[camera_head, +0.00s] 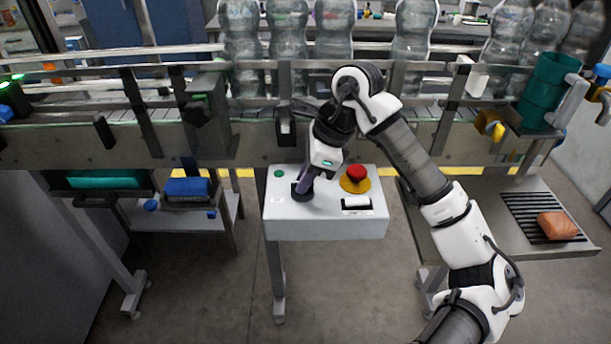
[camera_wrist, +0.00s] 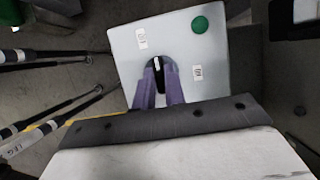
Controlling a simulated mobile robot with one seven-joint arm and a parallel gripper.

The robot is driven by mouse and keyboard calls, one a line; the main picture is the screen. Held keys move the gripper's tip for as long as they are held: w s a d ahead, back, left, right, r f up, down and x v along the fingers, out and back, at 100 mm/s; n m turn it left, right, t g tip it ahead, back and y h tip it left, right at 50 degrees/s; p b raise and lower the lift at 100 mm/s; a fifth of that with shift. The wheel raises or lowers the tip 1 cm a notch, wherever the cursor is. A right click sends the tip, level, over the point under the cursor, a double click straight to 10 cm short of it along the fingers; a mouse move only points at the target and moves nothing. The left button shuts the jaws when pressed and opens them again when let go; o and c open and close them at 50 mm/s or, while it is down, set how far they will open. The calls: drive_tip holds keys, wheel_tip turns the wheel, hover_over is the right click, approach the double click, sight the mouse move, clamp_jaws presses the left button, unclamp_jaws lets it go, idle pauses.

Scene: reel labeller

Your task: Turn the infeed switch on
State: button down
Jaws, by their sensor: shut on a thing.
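The infeed switch (camera_wrist: 158,64) is a black rotary knob with a white mark, on the top face of a pale control box (camera_head: 325,223). In the wrist view my gripper (camera_wrist: 158,77) has its two purple fingers on either side of the knob, shut on it. In the head view my gripper (camera_head: 302,190) reaches down to the left part of the box and hides most of the knob. A green button (camera_wrist: 200,25) and small white labels sit near the knob; which label the knob's mark points to is not clear.
A red emergency button (camera_head: 355,173) on a yellow disc sits right of my gripper on the box. A conveyor (camera_head: 250,145) with clear bottles runs behind. A metal table with a grille and an orange block (camera_head: 557,226) stands at right.

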drive_tip(key=shift+f+b, duration=0.1)
drive_tip(key=shift+b, duration=0.25)
drive_tip(key=shift+f+m+b, duration=0.15)
drive_tip(key=shift+m+b, duration=0.35)
drive_tip(key=shift+b, duration=0.35)
drive_tip(key=m+t+b, duration=0.1)
drive_tip(key=m+b, duration=0.1)
drive_tip(key=b, duration=0.2)
drive_tip(key=shift+s+f, duration=0.1)
drive_tip(key=shift+f, duration=0.05)
drive_tip(key=m+t+b, duration=0.1)
drive_tip(key=m+b, duration=0.1)
drive_tip(key=b, duration=0.1)
drive_tip(key=m+h+b, duration=0.1)
drive_tip(key=m+b, duration=0.1)
drive_tip(key=shift+s+m+t+b, duration=0.1)
drive_tip(key=shift+m+t+b, duration=0.3)
drive_tip(key=m+b, duration=0.2)
drive_tip(key=m+t+h+b, duration=0.1)
drive_tip(key=m+b, duration=0.2)
drive_tip(key=shift+a+r+m+h, duration=0.2)
drive_tip(key=shift+m+h, duration=0.1)
drive_tip(key=shift+s+a+r+m+t+h+b, duration=0.15)
drive_tip(key=shift+m+h+b, duration=0.3)
drive_tip(key=shift+m+b, duration=0.5)
drive_tip(key=shift+w+d+m+t+h+b, duration=0.15)
drive_tip(key=shift+m+h+b, duration=0.4)
drive_tip(key=shift+m, duration=0.7)
drive_tip(key=shift+s+a, duration=0.1)
